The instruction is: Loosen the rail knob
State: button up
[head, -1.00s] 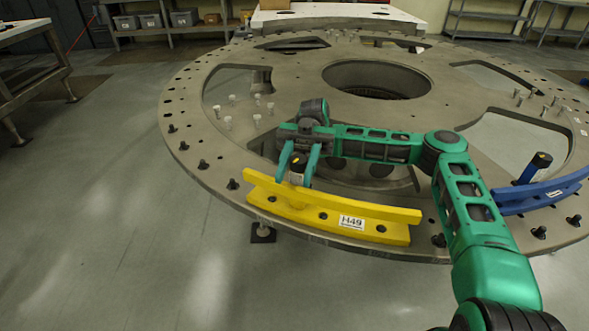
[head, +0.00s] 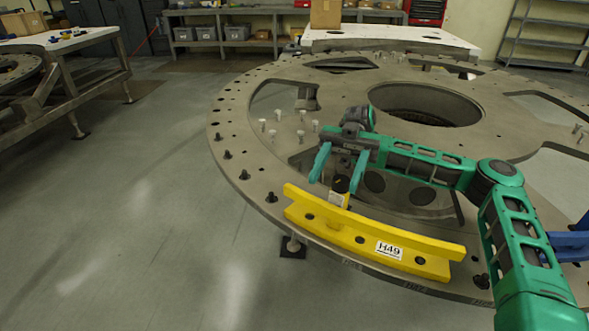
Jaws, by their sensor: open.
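The yellow rail (head: 372,240) with the label H49 lies along the near rim of the turret plate (head: 237,131). The rail knob (head: 341,184), black-topped with a pale band below, stands upright behind the rail's left part. My gripper (head: 338,172) is open just above and behind the knob, its two teal fingers spread and pointing down. The left finger is clear of the knob on its left. The right finger is close to the knob's right side; whether it touches cannot be told. Nothing is held.
A blue rail (head: 570,245) is partly in view at the right edge, behind my arm. Pale studs (head: 300,117) stand on the plate behind my gripper, and dark bolts line its left rim. The floor to the left is clear.

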jog(key=s+a+r, duration=0.6)
jog(key=s+a, duration=0.1)
jog(key=s, duration=0.1)
jog(key=shift+s+r, duration=0.15)
jog(key=shift+r, duration=0.05)
dwell(0.3)
jog(key=shift+a, duration=0.1)
